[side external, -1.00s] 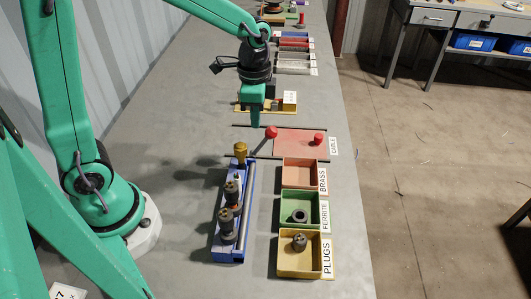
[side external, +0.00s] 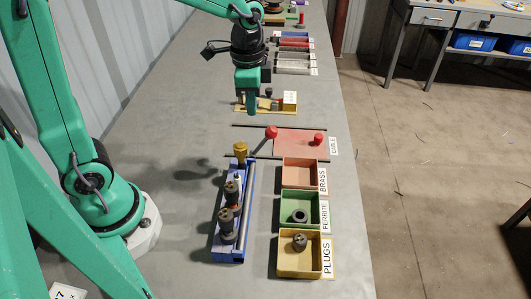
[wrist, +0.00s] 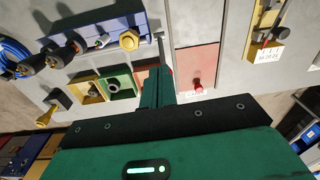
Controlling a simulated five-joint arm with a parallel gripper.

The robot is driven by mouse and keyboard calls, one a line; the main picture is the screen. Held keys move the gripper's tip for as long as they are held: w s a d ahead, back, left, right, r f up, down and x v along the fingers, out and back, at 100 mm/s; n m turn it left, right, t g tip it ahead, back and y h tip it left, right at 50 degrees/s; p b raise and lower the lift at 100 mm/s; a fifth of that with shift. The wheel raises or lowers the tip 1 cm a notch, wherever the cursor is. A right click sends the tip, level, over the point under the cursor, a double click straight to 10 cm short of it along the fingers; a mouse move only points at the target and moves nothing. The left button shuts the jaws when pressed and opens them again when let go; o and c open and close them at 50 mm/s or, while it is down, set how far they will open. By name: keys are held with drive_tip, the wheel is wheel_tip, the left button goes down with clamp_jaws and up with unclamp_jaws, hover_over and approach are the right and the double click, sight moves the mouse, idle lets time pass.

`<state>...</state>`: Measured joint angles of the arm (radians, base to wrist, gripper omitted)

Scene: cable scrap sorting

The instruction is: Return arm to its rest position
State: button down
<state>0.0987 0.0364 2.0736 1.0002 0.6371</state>
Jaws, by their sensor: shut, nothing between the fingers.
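My green arm reaches over the bench from the left in the side view. My gripper (side external: 252,112) is shut and empty, held above the grey bench top behind the blue rack. In the wrist view my gripper (wrist: 157,70) is seen from behind, its green fingers together with nothing visible between them. The blue rack (side external: 218,243) holds several dark plugs and a brass-coloured piece. The yellow PLUGS bin (side external: 299,265) holds a dark plug. The green FERRITE bin (side external: 298,198) holds a dark ring. The BRASS bin (side external: 297,172) looks empty.
A red CABLE pad (side external: 290,146) with a red-knobbed lever (side external: 271,132) lies behind the bins. A fixture with a yellow block (side external: 289,99) stands near my gripper. Several coloured trays (side external: 293,58) are farther back. Bare bench lies left of the rack.

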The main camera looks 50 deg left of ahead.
drive_tip(key=s+a+r+n+t, duration=0.1)
drive_tip(key=s+r+n+t, duration=0.1)
drive_tip(key=s, duration=0.4)
drive_tip(key=s+a+r+n+t, duration=0.2)
drive_tip(key=s+r+n+t, duration=0.1)
drive_tip(key=s+r+n, duration=0.2)
drive_tip(key=shift+s+a+n, duration=0.25)
drive_tip(key=shift+s+n, duration=0.45)
drive_tip(key=shift+s, duration=0.25)
idle(0.4)
